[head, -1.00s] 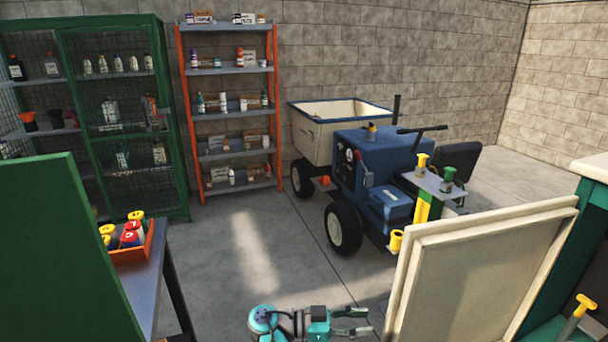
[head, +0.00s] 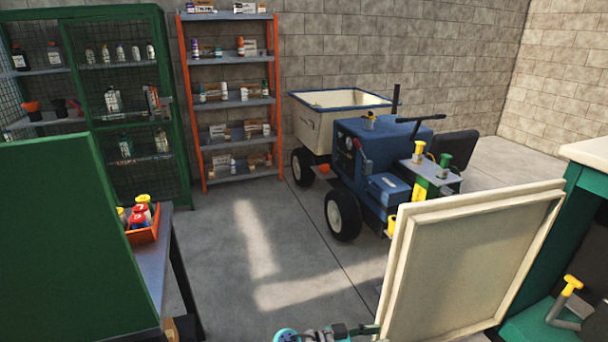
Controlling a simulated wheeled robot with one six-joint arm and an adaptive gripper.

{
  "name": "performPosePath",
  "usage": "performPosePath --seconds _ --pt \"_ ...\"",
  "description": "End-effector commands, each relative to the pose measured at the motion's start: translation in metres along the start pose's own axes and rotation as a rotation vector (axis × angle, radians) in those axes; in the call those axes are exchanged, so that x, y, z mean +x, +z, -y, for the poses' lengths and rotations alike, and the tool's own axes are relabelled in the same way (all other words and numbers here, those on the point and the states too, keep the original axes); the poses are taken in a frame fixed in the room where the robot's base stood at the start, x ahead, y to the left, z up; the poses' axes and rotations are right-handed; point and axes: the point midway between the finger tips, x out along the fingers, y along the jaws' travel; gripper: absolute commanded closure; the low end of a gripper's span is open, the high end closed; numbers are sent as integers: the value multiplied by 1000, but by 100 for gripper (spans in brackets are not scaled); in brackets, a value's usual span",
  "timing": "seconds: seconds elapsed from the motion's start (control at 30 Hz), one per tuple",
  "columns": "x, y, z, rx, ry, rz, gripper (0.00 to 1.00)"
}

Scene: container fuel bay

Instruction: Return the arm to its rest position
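My gripper (head: 358,331) shows only in part at the bottom edge of the head view, left of the cream panel's lower corner. The teal wrist and one grey finger are visible. The other finger is cut off by the frame edge, so I cannot see the gap between them. I see nothing held in the visible part. Most of my arm is out of view.
A cream panel (head: 470,265) stands close on the right, before a teal cabinet (head: 590,205). A blue tractor (head: 375,165) with a cream trailer (head: 312,125) stands behind. A table (head: 152,262) and green panel (head: 70,240) are left. Open floor (head: 265,240) lies between.

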Motion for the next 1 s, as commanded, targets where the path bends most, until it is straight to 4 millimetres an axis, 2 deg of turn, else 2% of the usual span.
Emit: performPosePath --seconds 0.17,0.3,0.47,0.6,0.8,1.0 --pt "27 57 -16 -128 -112 57 61" --pt "46 111 -36 -248 -244 115 61" --pt "58 167 -65 -362 -402 176 61" --pt "61 208 -96 -438 -542 220 61" --pt "52 250 -148 -509 -740 268 61" --pt "31 271 -204 -529 -932 291 61"
